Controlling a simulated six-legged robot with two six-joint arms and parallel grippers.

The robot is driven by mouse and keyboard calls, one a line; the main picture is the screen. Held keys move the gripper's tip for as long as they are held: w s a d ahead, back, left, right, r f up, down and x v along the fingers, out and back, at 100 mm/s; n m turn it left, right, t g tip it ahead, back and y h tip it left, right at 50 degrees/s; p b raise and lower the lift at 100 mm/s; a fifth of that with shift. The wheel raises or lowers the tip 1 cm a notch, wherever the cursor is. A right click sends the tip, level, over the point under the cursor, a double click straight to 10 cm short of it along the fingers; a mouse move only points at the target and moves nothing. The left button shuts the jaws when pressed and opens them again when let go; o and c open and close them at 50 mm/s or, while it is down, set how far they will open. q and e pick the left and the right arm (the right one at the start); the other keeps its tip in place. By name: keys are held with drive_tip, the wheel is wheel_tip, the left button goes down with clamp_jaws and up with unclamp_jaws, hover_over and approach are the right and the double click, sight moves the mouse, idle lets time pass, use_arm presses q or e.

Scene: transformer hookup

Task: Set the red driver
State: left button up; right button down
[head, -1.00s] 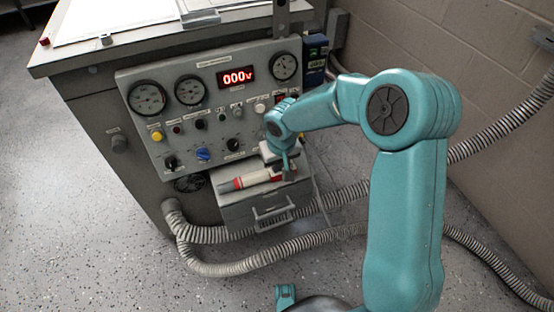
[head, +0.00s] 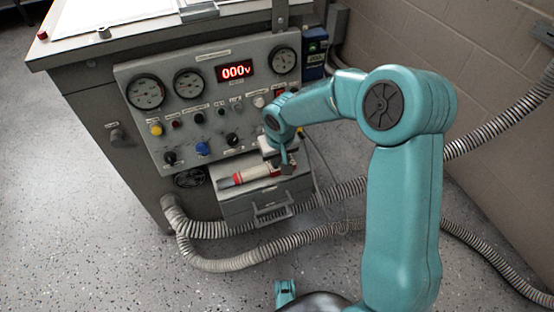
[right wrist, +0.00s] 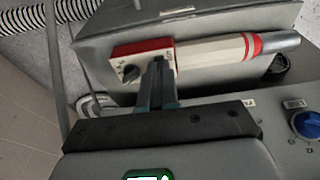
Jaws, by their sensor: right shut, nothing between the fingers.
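The red driver (head: 250,175) is a white tool with red bands. In the right wrist view the red driver (right wrist: 215,52) shows a red-and-white end block with a small dark knob (right wrist: 131,73), and a grey tip at the other end. My right gripper (head: 284,158) is over the drawer. In the right wrist view my right gripper (right wrist: 158,68) is shut and empty, its fingertips in front of the driver beside the knob. Whether they touch it, I cannot tell.
The grey panel (head: 212,130) stands just above the drawer, with gauges, a red 000v display (head: 237,72) and a blue knob (head: 202,148). Ribbed hoses (head: 240,258) run across the floor. A block wall (head: 480,60) is on the right. The floor at left is clear.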

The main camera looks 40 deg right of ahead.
drive_tip(key=shift+w+d+r, duration=0.1)
drive_tip(key=shift+w+r, duration=0.1)
drive_tip(key=shift+w, duration=0.05)
drive_tip(key=p+v, duration=0.4)
drive_tip(key=v, duration=0.1)
drive_tip(key=shift+w+d+r, duration=0.1)
drive_tip(key=shift+w+r, duration=0.15)
drive_tip(key=shift+w, duration=0.05)
drive_tip(key=s+a+r+p, duration=0.1)
drive_tip(key=s+r+p, duration=0.1)
drive_tip(key=s+r, duration=0.3)
drive_tip(key=shift+w+v, duration=0.2)
drive_tip(key=shift+v, duration=0.9)
drive_tip(key=shift+w, duration=0.1)
drive_tip(key=shift+a, duration=0.1)
